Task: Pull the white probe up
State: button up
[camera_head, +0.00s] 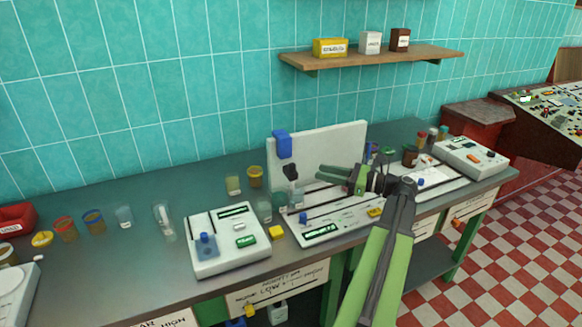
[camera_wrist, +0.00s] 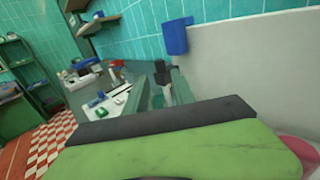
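I cannot pick out a white probe for sure. A slim white piece (camera_head: 162,214) stands in a clear glass on the left of the bench. At the middle, a white upright panel (camera_head: 335,145) carries a blue block (camera_head: 282,144) and a black clamp-like part (camera_head: 291,172) below it. My gripper (camera_head: 320,174) is in front of this panel, pointing left, its fingers apart and empty, a little right of the black part. In the wrist view the blue block (camera_wrist: 175,36) and black part (camera_wrist: 161,73) lie beyond the fingers.
A white device (camera_head: 226,262) with a blue-topped piece stands left of the panel. Jars (camera_head: 255,177) and a clear beaker (camera_head: 264,208) stand close to the panel's left. Another device (camera_head: 470,158) is at the right. A shelf (camera_head: 370,57) hangs above.

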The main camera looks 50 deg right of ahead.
aim_at(292, 165)
jog(key=x, duration=1.1)
jog(key=shift+w, duration=0.2)
jog(key=shift+a, duration=0.1)
grip_shut()
jog(key=shift+f, duration=0.1)
dwell(0.6)
